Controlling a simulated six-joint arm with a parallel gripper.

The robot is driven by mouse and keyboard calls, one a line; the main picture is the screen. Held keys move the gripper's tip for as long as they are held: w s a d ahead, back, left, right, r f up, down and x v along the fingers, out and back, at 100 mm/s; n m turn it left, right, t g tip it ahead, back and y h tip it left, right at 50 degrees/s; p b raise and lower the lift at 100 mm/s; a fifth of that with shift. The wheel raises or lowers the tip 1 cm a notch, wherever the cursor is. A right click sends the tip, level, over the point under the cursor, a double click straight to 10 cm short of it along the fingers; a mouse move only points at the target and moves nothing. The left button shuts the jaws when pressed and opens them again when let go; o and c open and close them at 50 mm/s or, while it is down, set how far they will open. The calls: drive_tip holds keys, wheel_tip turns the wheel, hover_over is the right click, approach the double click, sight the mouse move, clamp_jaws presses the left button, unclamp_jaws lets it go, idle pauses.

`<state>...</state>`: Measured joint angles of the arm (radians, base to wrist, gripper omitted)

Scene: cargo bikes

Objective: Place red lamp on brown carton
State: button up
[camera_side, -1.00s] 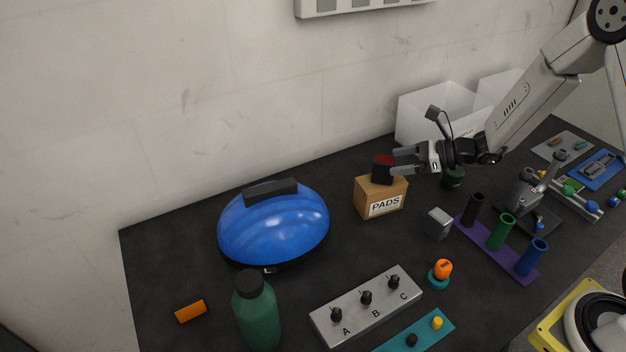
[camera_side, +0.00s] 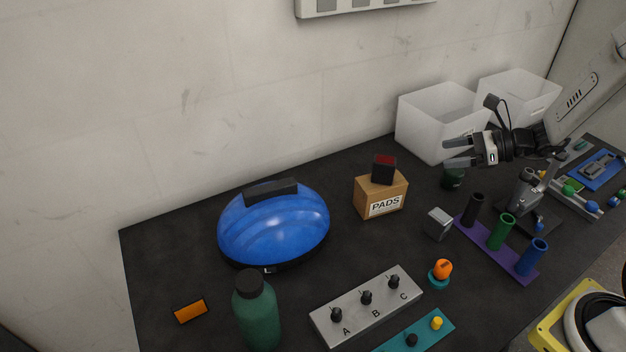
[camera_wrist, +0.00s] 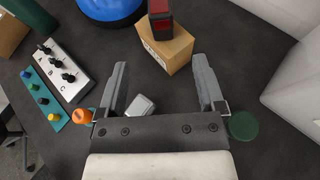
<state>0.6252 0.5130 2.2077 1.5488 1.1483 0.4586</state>
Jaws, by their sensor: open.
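The red lamp (camera_side: 384,169), a black block with a red face, rests on top of the brown carton (camera_side: 368,199) marked PADS. In the wrist view the lamp (camera_wrist: 160,20) also sits on the carton (camera_wrist: 176,50), ahead of the fingers. My gripper (camera_side: 452,152) is open and empty. It is to the right of the lamp and carton, clear of both. The wrist view shows my two fingers (camera_wrist: 160,80) spread wide with nothing held between them.
White bins (camera_side: 437,112) stand at the back right. A blue helmet (camera_side: 272,230) is left of the carton. A grey block (camera_side: 438,224), a dark green round item (camera_side: 453,177) and a purple rack with tubes (camera_side: 517,264) lie below my gripper. Dark table is free in front of the carton.

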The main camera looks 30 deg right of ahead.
idle(0.5)
drive_tip(key=s+a+f+n+g+h, duration=0.1)
drive_tip(key=s+a+n+g+h, duration=0.2)
drive_tip(key=n, duration=1)
drive_tip(key=s+a+f+n+g+h, duration=0.1)
drive_tip(key=s+a+n+g+h, duration=0.3)
drive_tip(key=s+n, duration=0.4)
drive_tip(key=a+n+h, duration=0.1)
drive_tip(key=n+h, duration=0.1)
drive_tip(key=n, duration=0.4)
drive_tip(key=shift+s+a+h, duration=0.25)
drive_tip(key=shift+a+h, duration=0.05)
drive_tip(key=shift+a, duration=0.1)
